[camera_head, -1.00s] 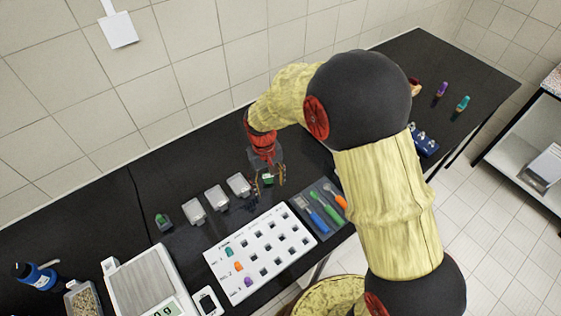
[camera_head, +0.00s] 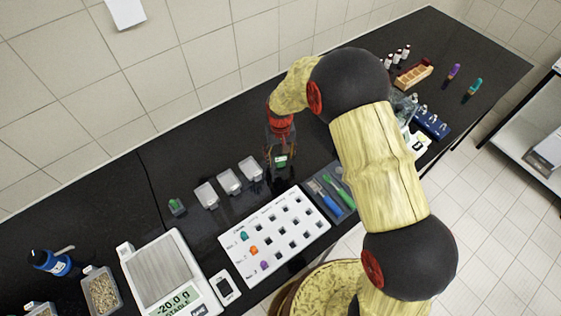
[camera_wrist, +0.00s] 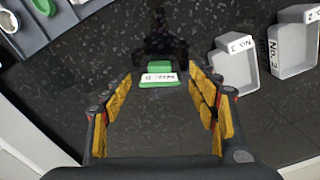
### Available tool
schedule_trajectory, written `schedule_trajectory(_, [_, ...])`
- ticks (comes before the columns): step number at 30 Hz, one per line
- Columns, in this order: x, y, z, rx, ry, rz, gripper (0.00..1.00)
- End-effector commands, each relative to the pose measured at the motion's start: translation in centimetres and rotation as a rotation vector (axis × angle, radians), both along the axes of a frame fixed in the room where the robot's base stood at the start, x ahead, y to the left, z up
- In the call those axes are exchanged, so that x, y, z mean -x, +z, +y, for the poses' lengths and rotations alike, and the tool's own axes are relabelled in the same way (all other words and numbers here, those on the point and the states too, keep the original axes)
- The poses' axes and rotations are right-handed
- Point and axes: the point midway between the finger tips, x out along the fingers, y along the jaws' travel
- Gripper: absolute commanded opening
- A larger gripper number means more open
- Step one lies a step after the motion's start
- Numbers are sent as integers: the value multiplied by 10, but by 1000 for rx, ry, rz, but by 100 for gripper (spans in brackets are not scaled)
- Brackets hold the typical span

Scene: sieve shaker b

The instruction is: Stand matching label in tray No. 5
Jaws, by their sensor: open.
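A small green label with a white printed face (camera_wrist: 158,80) lies on the black bench, centred beyond my fingertips in the wrist view. Its text is upside down there and hard to read. In the head view the label (camera_head: 281,160) is just under my gripper (camera_head: 281,150). My gripper (camera_wrist: 163,95) is open, a finger on each side, and I see no contact with the label. Three small white trays stand left of my gripper: a near one (camera_head: 250,168), a middle one (camera_head: 229,183) and a far one (camera_head: 206,196). In the wrist view, one tray (camera_wrist: 235,68) reads No. 3 and another (camera_wrist: 292,50) No. 2.
A small container with a green piece (camera_head: 177,206) stands left of the trays. A white board with square holes (camera_head: 275,237) and a grey tool tray (camera_head: 332,190) lie in front. A scale (camera_head: 160,275) is at left. Bench behind my gripper is clear.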

Motion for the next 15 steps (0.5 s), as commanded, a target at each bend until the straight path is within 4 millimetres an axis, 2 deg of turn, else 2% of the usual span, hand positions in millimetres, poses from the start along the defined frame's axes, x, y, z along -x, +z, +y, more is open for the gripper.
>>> schedule_trajectory(3, [0, -9, 0, 0, 0, -1, 59])
schedule_trajectory(9, [0, -9, 0, 0, 0, -1, 58])
schedule_trajectory(15, [0, -9, 0, 0, 0, -1, 47])
